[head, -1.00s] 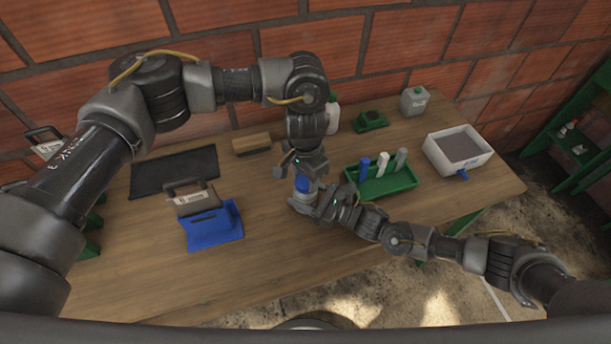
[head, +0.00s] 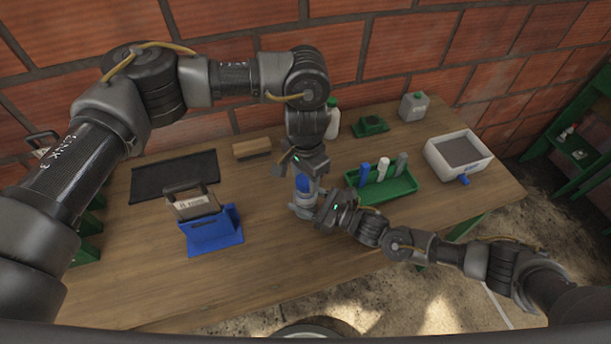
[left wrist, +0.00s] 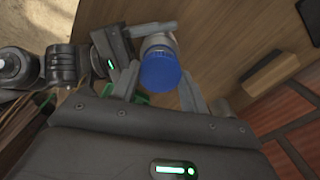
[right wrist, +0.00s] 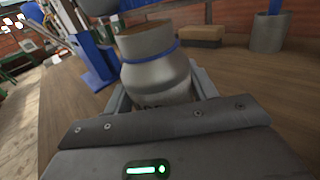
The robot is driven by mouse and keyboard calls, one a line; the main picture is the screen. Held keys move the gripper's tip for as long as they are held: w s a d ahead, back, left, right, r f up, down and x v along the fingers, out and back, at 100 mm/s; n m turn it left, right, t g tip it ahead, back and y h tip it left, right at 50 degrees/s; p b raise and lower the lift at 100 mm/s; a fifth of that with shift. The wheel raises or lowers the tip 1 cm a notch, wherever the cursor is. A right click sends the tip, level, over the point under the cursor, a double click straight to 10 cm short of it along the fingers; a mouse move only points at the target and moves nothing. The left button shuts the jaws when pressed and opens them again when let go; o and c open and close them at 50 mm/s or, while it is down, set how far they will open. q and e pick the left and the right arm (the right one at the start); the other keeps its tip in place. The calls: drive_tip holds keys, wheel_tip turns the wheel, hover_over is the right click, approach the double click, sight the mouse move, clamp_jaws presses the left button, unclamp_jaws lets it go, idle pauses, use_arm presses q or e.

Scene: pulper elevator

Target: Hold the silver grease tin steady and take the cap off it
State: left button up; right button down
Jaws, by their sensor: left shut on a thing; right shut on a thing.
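The silver grease tin (head: 304,204) is upright at the middle of the table. My right gripper (head: 322,208) is shut around its body; in the right wrist view, the tin (right wrist: 158,80) stands between the fingers. Its neck shows there with a thin blue ring, a brownish top and no cap over it. My left gripper (head: 302,177) points down from above, shut on the blue cap (head: 303,184). In the left wrist view, the cap (left wrist: 160,70) sits between the fingertips with the tin behind it. The size of any gap between cap and tin cannot be told.
A blue stand (head: 215,235) with a grey device is on the left, before a dark mat (head: 150,180). A brush (head: 252,147) lies behind. A green tray (head: 398,188) with upright sticks and a white box (head: 475,165) are on the right. The front table is clear.

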sight(305, 180)
use_arm(q)
drive_tip(key=shift+r, duration=1.95)
use_arm(e)
drive_tip(key=shift+f, duration=0.2)
drive_tip(key=c, duration=0.7)
unclamp_jaws()
drive_tip(key=shift+c, duration=0.2)
use_arm(q)
drive_tip(key=shift+w, duration=0.1)
use_arm(e)
drive_tip(key=o, duration=0.3)
drive_tip(key=shift+o, duration=0.2)
drive_tip(key=shift+r, duration=0.1)
drive_tip(key=shift+d, duration=0.1)
use_arm(q)
wheel_tip(305, 180, down, 4)
drive_tip(key=b, duration=0.4)
drive_tip(key=shift+f, duration=0.2)
use_arm(e)
drive_tip(key=v, duration=1.1)
use_arm(q)
drive_tip(key=shift+f, duration=0.1)
use_arm(e)
drive_tip(key=shift+s+d, duration=0.2)
drive_tip(key=shift+d, duration=0.25)
